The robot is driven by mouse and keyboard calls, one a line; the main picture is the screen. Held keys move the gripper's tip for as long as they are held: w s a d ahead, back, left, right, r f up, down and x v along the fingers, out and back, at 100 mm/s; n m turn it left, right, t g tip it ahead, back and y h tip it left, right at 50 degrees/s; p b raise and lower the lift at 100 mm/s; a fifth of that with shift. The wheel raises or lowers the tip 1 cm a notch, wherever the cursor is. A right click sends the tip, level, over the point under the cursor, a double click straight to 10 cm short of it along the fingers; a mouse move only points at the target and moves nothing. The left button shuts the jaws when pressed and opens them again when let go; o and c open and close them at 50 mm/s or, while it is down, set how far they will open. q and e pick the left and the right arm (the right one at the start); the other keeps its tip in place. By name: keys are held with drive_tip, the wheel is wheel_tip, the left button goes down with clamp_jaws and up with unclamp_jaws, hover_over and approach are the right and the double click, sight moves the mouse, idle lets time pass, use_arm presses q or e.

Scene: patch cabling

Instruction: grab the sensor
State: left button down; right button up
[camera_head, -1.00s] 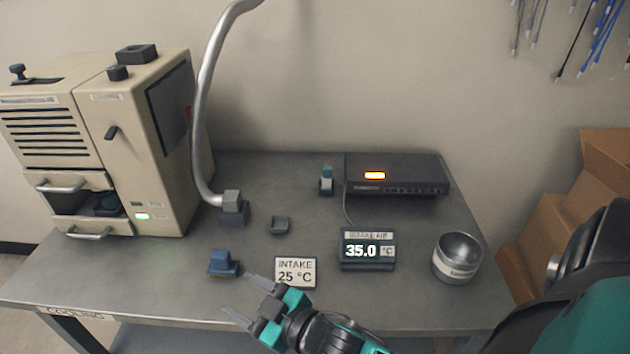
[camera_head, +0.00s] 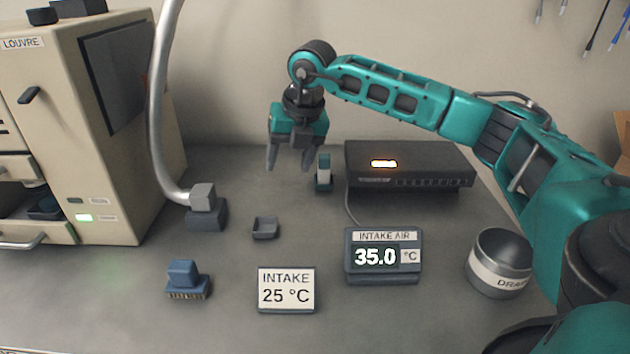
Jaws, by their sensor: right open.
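A small upright piece with a teal top and pale middle (camera_head: 323,173) stands in a dark holder at the left end of the black box; it looks like the sensor, but no label shows on it. My right gripper (camera_head: 290,166) hangs fingers down just left of this piece, open and empty, with a gap between them in the picture. Whether the fingertips are at its depth is hard to tell. My left gripper is not in view.
The black box (camera_head: 410,180) has an orange light. A beige cabinet (camera_head: 120,180) stands left.

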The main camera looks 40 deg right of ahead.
sight(325, 158)
drive_tip(key=d+r+m+h+b, duration=0.1)
drive_tip(key=d+r+m+h, duration=0.2)
drive_tip(key=d, duration=0.6)
drive_tip(key=x, duration=0.2)
drive_tip(key=b+x, duration=0.1)
drive_tip(key=x, duration=0.3)
drive_tip(key=shift+w+d, duration=0.1)
drive_tip(key=shift+d, duration=0.25)
drive_tip(key=shift+w+d+f+h+b, duration=0.15)
drive_tip(key=shift+w+f+h+b, duration=0.05)
drive_tip(key=shift+f+h+b, duration=0.2)
drive_tip(key=b+x, duration=0.1)
drive_tip(key=x, duration=0.3)
drive_tip(key=shift+w+f, duration=0.2)
drive_tip(key=shift+w, duration=0.05)
drive_tip(key=shift+d+f, duration=0.1)
drive_tip(key=shift+f, duration=0.15)
drive_tip(key=shift+w, duration=0.1)
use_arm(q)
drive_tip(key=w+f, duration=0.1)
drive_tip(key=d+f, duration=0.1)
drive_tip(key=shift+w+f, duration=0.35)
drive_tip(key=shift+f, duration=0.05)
use_arm(e)
drive_tip(key=c, duration=1.1)
